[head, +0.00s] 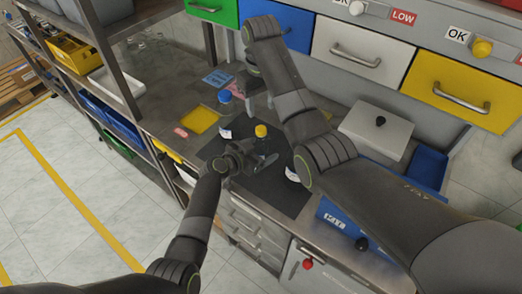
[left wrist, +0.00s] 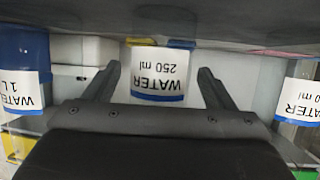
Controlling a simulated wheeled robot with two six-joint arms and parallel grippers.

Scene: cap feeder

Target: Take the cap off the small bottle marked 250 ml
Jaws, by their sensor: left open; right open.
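The small bottle marked 250 ml (left wrist: 158,78) shows upside down in the left wrist view, between the two spread fingers of my left gripper (left wrist: 160,82). In the head view a bottle with a yellow cap (head: 261,131) stands beside my left gripper (head: 264,161) and appears to be this one. Its lower body is partly hidden there. The left fingers are open, and contact with the bottle cannot be told. My right gripper (head: 258,98) is open and empty, behind and above the yellow cap, pointing down. In the wrist view the cap is out of sight.
A blue-capped bottle (head: 225,97) stands left of my right gripper. Another bottle (head: 292,174) is mostly hidden by my right arm. The wrist view shows a 1 L bottle (left wrist: 22,75) and another labelled bottle (left wrist: 301,98). A dark mat (head: 212,150) and a yellow square (head: 199,120) lie on the bench.

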